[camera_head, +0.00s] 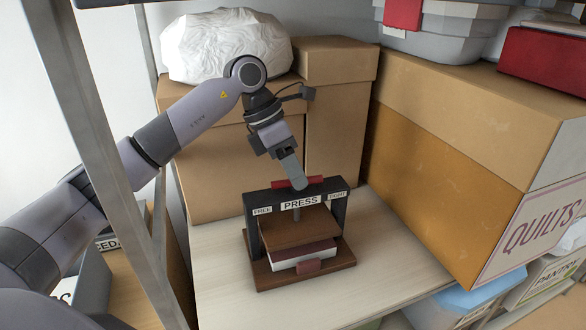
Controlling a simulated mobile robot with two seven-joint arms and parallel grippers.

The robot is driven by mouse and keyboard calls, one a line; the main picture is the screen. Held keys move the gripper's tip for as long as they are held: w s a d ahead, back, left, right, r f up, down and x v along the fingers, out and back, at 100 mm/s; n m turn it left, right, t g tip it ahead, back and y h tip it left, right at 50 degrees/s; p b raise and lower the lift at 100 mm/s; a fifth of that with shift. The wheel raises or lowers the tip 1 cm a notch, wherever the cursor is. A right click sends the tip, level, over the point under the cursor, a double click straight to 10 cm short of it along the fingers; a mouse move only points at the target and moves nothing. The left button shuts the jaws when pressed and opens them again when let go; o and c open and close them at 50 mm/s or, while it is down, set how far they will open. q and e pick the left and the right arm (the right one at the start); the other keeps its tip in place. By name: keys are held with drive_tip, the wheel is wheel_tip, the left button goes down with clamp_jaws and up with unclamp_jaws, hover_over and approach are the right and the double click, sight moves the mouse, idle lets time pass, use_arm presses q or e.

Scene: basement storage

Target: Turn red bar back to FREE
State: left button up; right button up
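A small press (254,242) with a dark frame stands on the pale shelf board. Its front carries the labels FREE at the left, PRESS in the middle and one at the right that seems to read TIGHT. The red bar (313,180) lies across the top of the frame, roughly in line with it. A brown plate (288,232) hangs on the screw, above a dark red book with pale pages (303,255). My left gripper (299,184) reaches down onto the middle of the red bar. One finger hides the bar's centre, and its grip is unclear. My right gripper is out of view.
Cardboard boxes (335,130) stand close behind the press, one topped by a white bag (225,45). A large QUILTS box (450,150) stands at the right. A grey metal post (95,140) rises at the left near my arm. The shelf board (375,285) is clear in front.

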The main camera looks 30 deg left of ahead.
use_arm(q)
clamp_jaws()
drive_tip(key=shift+n, duration=0.5)
drive_tip(key=shift+o, duration=0.5)
unclamp_jaws()
drive_tip(key=shift+d, duration=0.1)
drive_tip(key=shift+a+r, duration=0.25)
drive_tip(key=shift+r, duration=0.05)
drive_tip(key=v, duration=0.6)
drive_tip(key=shift+s+r+b, duration=0.25)
drive_tip(key=shift+b, duration=0.1)
